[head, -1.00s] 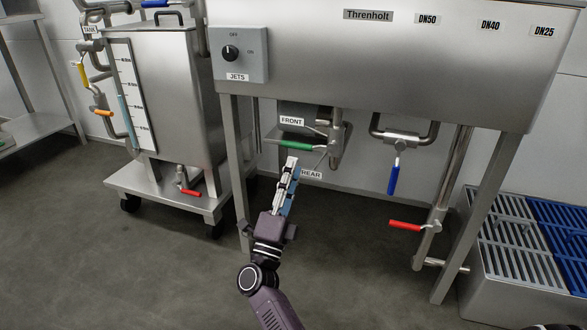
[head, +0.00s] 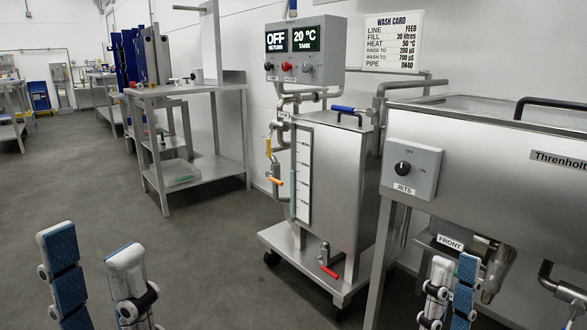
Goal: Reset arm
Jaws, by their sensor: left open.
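My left gripper (head: 93,245) is open and empty at the lower left, its two fingers pointing up and well apart, with blue pads showing, above the bare floor. My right gripper (head: 453,265) is at the lower right, fingers pointing up close together, in front of the pipework under the Threnholt tank (head: 480,150). I cannot tell whether it touches anything or how far its jaws are apart. The FRONT label (head: 450,243) shows just above it. Both arms below the grippers are out of frame.
A wheeled tank cart (head: 340,185) with a red-handled valve (head: 328,271) stands centre right. A control box (head: 305,50) reads OFF and 20 °C; a wash card (head: 393,40) hangs behind. A steel bench (head: 205,88) stands behind left. The floor (head: 210,260) in the middle is clear.

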